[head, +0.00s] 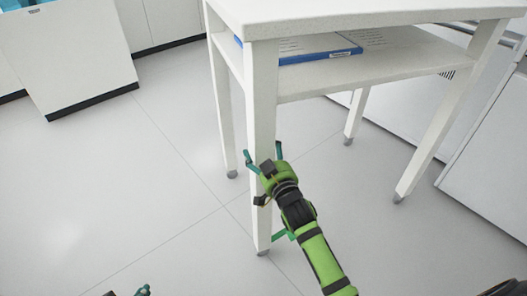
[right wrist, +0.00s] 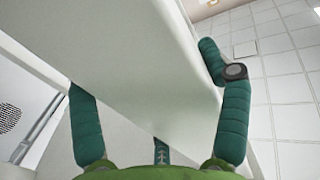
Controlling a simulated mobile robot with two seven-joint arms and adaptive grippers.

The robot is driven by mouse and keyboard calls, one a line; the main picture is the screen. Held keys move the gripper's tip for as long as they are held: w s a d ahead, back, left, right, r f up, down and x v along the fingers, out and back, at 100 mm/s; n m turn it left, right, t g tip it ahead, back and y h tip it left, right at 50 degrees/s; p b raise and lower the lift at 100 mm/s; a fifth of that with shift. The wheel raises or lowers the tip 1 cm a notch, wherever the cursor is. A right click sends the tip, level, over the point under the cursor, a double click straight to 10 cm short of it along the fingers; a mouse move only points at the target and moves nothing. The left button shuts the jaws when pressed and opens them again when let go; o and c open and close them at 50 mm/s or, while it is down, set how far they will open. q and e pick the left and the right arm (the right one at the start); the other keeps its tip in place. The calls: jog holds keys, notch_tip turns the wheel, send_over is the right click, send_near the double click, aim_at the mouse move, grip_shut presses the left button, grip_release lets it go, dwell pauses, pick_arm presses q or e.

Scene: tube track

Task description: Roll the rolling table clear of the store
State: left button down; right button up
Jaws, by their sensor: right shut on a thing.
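The white rolling table (head: 350,17) stands in the upper middle and right of the head view, upright on small grey casters. My right gripper (head: 264,160) is shut on its near leg (head: 264,115), below the shelf, with its arm coming in from the lower right. In the right wrist view, teal fingers (right wrist: 160,118) stand on both sides of a broad white part of the table (right wrist: 155,65). My left gripper (head: 127,291) barely shows at the bottom edge of the head view. Only its tips are in the frame, apart from the table, and its opening is unclear.
A blue folder (head: 310,50) lies on the table's shelf. White cabinets (head: 65,55) stand at upper left. More white units (head: 490,150) stand close behind the table at right. The pale tiled floor (head: 110,190) is bare to the left and in front.

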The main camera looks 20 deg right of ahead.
jog(key=o, duration=1.7)
jog(key=s, duration=1.2)
jog(key=shift+d, duration=0.2)
